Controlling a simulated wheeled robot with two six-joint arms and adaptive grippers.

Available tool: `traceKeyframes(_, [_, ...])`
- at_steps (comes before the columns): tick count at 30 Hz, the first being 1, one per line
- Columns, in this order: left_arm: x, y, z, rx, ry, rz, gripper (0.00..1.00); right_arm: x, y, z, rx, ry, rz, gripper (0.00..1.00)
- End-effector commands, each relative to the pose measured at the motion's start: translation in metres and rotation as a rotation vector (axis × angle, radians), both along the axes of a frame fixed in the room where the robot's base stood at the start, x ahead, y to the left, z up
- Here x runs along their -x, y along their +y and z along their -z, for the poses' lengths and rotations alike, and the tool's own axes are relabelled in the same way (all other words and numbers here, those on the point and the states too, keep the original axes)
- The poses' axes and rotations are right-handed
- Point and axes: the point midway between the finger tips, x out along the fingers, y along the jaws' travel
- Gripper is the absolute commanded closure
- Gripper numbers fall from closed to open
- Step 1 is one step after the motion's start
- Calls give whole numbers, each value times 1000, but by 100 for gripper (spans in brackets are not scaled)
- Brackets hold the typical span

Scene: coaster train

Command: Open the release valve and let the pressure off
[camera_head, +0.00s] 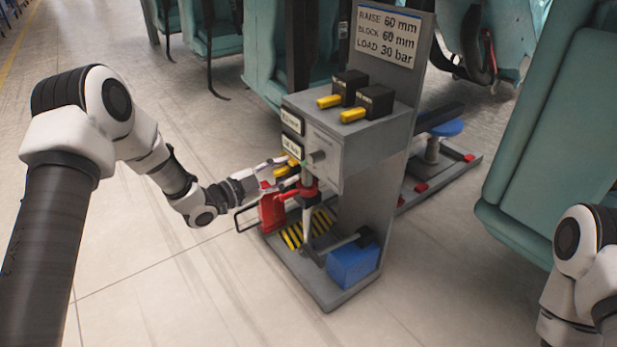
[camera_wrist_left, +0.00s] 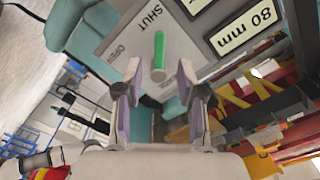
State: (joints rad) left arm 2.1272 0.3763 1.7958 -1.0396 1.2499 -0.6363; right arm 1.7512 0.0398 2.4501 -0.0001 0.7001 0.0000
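The release valve shows in the left wrist view as a green lever (camera_wrist_left: 158,52) in front of a grey plate (camera_wrist_left: 112,35) marked SHUT and OPEN. The lever's far end lies near the word SHUT. My left gripper (camera_wrist_left: 159,75) is open, with one finger on each side of the lever's near end and a gap on both sides. In the head view my left gripper (camera_head: 283,168) is at the left side of the grey control box (camera_head: 345,138), and the lever is hard to make out there. Part of my right arm shows at the lower right; its gripper is out of view.
Two black blocks with yellow handles (camera_head: 353,114) sit on the box, below a sign (camera_head: 388,34). Under my left gripper are a red part (camera_head: 272,212) and a striped plate (camera_head: 296,234). A blue block (camera_head: 352,264) stands on the base. Teal seats (camera_head: 560,140) flank the stand.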

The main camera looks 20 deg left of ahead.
Motion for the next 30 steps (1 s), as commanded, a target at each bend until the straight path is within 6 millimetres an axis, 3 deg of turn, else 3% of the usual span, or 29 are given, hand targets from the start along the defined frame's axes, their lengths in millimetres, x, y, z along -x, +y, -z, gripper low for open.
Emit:
traceKeyframes(9, [-44,-36,2,-2,1,3,61,0,0,21,0,1,0,60])
traceKeyframes(18, [-50,-40,0,1,4,0,61,0,0,21,0,1,0,60])
traceKeyframes(22, [-49,-40,0,1,4,0,100,0,0,21,0,1,0,60])
traceKeyframes(30, [-49,-40,0,2,5,0,100,0,0,20,0,1,0,60])
